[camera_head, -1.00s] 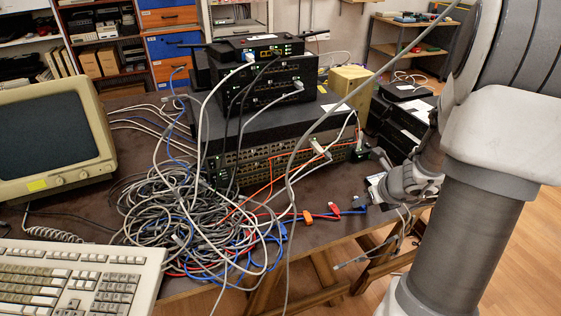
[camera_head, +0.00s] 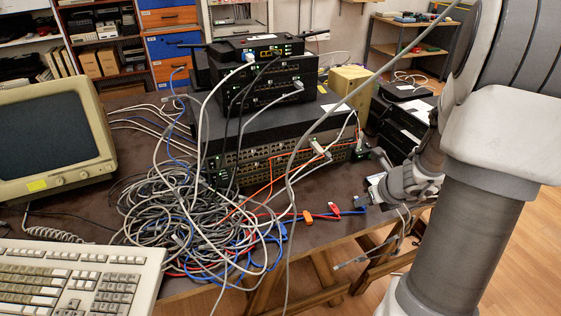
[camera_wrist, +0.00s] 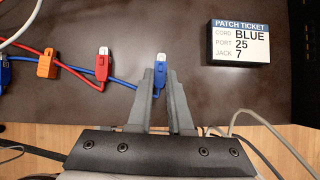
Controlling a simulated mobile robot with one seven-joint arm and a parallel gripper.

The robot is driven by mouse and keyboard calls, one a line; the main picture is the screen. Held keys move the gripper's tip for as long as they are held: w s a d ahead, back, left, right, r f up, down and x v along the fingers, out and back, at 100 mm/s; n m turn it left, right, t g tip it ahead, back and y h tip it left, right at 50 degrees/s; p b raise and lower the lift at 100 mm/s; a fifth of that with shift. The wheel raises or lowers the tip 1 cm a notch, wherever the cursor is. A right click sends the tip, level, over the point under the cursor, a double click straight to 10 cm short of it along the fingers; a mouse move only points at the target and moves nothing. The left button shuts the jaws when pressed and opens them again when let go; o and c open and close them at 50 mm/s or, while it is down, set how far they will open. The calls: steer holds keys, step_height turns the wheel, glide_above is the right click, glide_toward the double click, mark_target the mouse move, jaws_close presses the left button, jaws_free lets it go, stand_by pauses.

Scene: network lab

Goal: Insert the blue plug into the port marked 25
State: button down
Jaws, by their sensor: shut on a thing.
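In the wrist view the blue plug (camera_wrist: 159,75) has a clear tip pointing away from me and lies between the fingertips of my gripper (camera_wrist: 160,77), which is shut on it. A blue cord runs from it to the left across the dark table. In the head view the blue plug (camera_head: 361,203) is small near the table's right front edge, beside my gripper (camera_head: 368,193). The patch ticket (camera_wrist: 239,43) reads cord BLUE, port 25, jack 7. The switch with rows of ports (camera_head: 265,152) stands farther back; its port numbers are too small to read.
A red plug (camera_wrist: 103,66) and an orange plug (camera_wrist: 47,65) lie left of the blue one. A large cable tangle (camera_head: 190,225) covers the table before the switch, and a grey cable hangs across the head view. An old monitor (camera_head: 50,135) and keyboard (camera_head: 75,285) are at left.

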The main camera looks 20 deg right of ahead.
steer(key=shift+r, duration=0.15)
stand_by(0.5)
steer(key=shift+r+p, duration=2.4)
steer(key=shift+p, duration=0.05)
steer(key=c, duration=1.3)
jaws_free()
steer(key=shift+c, duration=0.2)
jaws_close()
steer(key=shift+a, duration=0.1)
